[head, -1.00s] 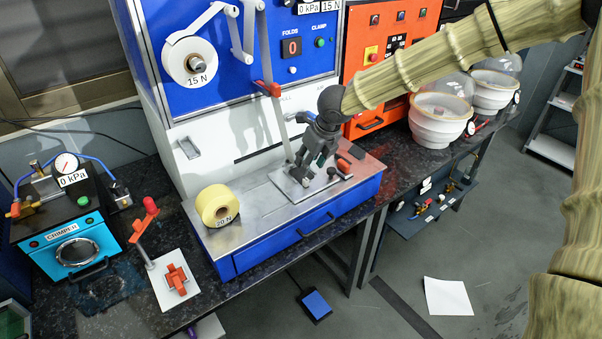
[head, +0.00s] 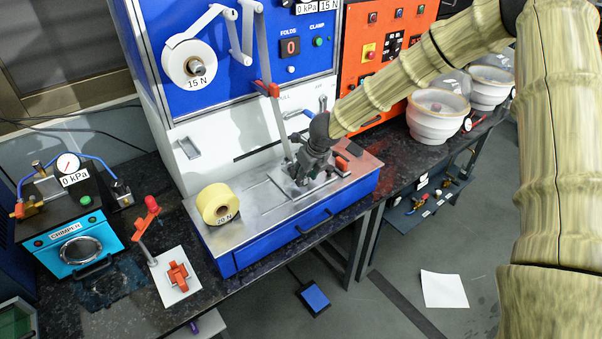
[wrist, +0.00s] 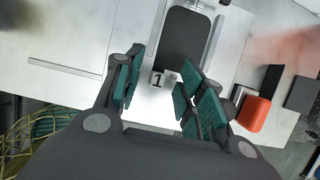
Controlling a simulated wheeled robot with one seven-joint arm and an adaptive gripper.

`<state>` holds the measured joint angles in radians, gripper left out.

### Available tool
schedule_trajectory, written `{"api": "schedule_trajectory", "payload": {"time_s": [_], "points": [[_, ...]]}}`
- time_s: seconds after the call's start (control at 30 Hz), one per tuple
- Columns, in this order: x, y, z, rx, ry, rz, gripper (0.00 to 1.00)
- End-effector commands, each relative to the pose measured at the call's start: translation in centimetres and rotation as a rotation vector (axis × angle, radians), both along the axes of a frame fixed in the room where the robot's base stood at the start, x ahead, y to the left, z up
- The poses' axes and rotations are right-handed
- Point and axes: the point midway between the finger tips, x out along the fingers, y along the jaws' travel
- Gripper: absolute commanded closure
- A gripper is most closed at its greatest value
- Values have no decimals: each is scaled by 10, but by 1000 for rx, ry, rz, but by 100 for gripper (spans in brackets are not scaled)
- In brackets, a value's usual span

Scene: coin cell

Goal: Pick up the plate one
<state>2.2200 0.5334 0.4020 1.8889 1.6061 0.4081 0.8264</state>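Plate one appears to be the dark grey, round-cornered plate (wrist: 184,40) beside a small white tag marked "1" (wrist: 157,80) in the wrist view. It lies on a pale metal holder on the bench's steel top. My gripper (wrist: 160,78) is open, with its green-padded fingers apart on either side of the tag and the plate's near end. Nothing shows between the pads. In the head view my gripper (head: 306,176) is low over the holder (head: 325,180) and hides most of the plate. I cannot tell whether the fingers touch it.
A red-orange block (wrist: 255,113) and dark blocks (wrist: 300,95) lie right of my gripper. A yellow roll (head: 217,204) stands on the steel top to the left. A grey post with a red clamp (head: 266,88) rises close behind my gripper. The steel between roll and holder is mostly clear.

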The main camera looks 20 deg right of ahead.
Motion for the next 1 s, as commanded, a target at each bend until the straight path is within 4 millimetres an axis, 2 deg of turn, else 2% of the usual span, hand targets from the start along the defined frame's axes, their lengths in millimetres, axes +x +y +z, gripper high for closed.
{"api": "schedule_trajectory", "payload": {"time_s": [0.37,0.47,0.6,1.0], "points": [[3,2,-8,0,0,1,61],[3,2,-8,0,0,1,75],[3,1,-8,0,0,1,100],[3,1,-4,0,-1,1,100]]}}
